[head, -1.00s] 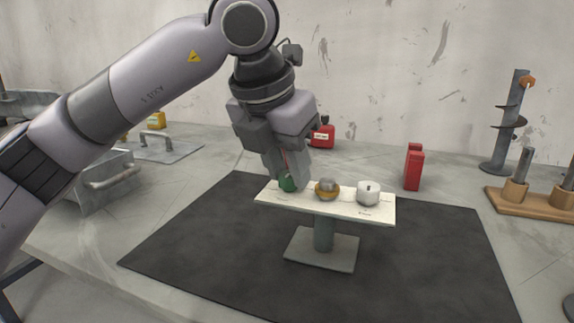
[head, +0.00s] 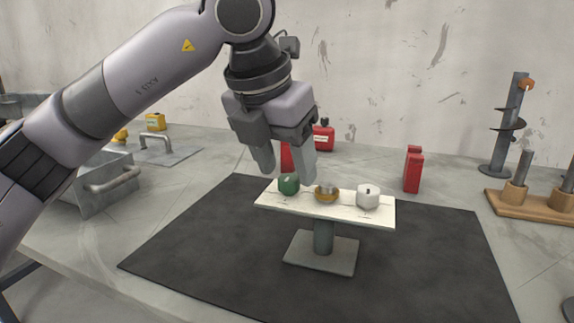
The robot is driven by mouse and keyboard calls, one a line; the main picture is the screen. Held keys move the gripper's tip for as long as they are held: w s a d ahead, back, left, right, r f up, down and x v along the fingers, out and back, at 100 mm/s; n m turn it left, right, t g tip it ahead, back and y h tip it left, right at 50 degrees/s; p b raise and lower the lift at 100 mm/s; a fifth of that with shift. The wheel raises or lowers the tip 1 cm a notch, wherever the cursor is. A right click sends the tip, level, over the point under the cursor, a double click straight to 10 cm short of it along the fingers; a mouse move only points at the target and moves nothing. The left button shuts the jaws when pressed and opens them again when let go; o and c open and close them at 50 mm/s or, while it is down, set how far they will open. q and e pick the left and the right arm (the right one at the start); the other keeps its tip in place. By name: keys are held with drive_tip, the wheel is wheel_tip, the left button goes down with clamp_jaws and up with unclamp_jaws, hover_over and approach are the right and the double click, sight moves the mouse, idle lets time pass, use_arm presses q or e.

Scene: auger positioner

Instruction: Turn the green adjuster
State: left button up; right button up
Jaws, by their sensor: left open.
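The green adjuster (head: 289,185) is a round knob at the left end of a white panel (head: 338,209) on a grey pedestal. An orange and grey adjuster (head: 326,193) sits in the middle, and a white adjuster (head: 368,196) sits at the right end. My left gripper (head: 286,170) is open and empty, pointing down just above the green adjuster. Its two fingers are apart, and the green adjuster shows clear below them. My right gripper is not in view.
The panel stands on a dark mat (head: 200,240) on a grey table. Red blocks (head: 413,170) and a red canister (head: 324,137) stand behind. A metal box (head: 105,183) is at the left.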

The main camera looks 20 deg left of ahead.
sight(275, 204)
use_arm(q)
drive_tip(key=v, duration=0.5)
drive_tip(key=shift+s+r+p, duration=0.2)
drive_tip(key=shift+r+p, duration=0.1)
drive_tip(key=shift+p, duration=0.1)
